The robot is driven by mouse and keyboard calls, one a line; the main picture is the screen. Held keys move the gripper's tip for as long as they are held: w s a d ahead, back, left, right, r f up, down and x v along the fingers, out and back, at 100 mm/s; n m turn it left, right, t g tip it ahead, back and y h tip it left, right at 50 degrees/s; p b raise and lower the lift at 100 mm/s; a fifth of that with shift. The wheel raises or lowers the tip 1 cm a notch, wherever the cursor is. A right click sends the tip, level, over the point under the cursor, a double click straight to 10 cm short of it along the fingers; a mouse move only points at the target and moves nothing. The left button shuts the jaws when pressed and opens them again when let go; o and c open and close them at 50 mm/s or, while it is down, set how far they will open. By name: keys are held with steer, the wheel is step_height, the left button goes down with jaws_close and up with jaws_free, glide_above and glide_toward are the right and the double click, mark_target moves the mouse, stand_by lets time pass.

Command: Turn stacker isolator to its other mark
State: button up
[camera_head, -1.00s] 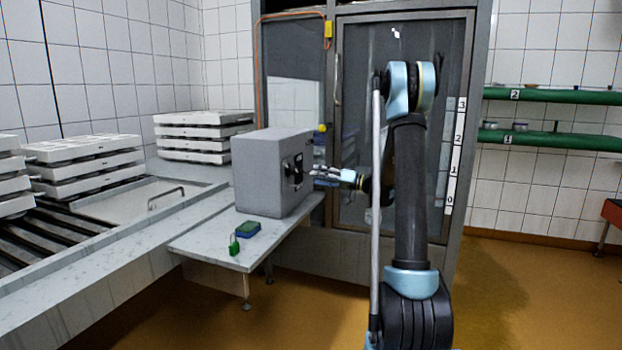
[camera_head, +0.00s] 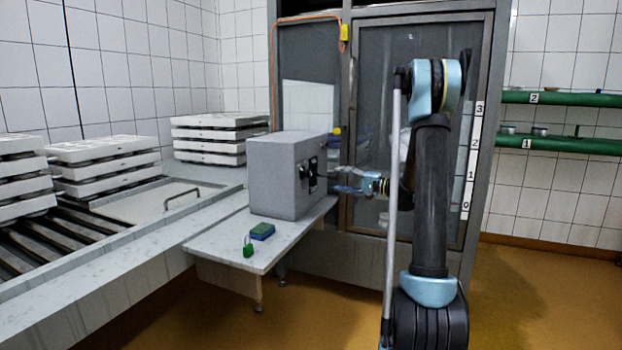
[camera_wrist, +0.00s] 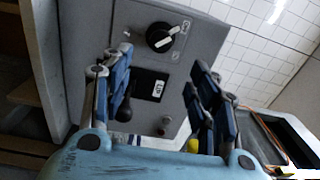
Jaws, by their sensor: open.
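The stacker control box (camera_head: 285,178) is a grey cabinet on the bench, with its control face turned right. In the wrist view, that face (camera_wrist: 195,45) carries a black rotary knob with a white pointer bar (camera_wrist: 161,37), taken to be the isolator. The bar lies slanted, its right end higher; a mark at each side is too small to read surely. Below it are a dark plate with a white label (camera_wrist: 150,86) and a dark round-ended handle (camera_wrist: 124,113). My gripper (camera_head: 340,179) is open and empty in front of the face; its fingers (camera_wrist: 160,85) stand either side of the plate, below the knob.
A green padlock (camera_head: 248,246) and a blue-green block (camera_head: 262,231) lie on the bench (camera_head: 225,250) before the box. White mould stacks (camera_head: 100,160) stand left. A glazed cabinet (camera_head: 375,110) stands behind my arm. A yellow knob (camera_wrist: 193,146) shows beyond the fingers.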

mark_target(311, 174)
steer(key=w+a+m, duration=0.1)
steer(key=a+m, duration=0.2)
steer(key=a, duration=0.1)
steer(key=w+a+m, duration=0.2)
steer(key=a+m, duration=0.1)
steer(key=a, duration=0.2)
steer(key=w+a+m, duration=0.2)
steer(key=a+m, duration=0.2)
steer(key=shift+w+a+r+h, duration=0.1)
steer(key=shift+a+r+h, duration=0.15)
steer(key=shift+a+h, duration=0.05)
stand_by(0.5)
steer(key=c, duration=1.1)
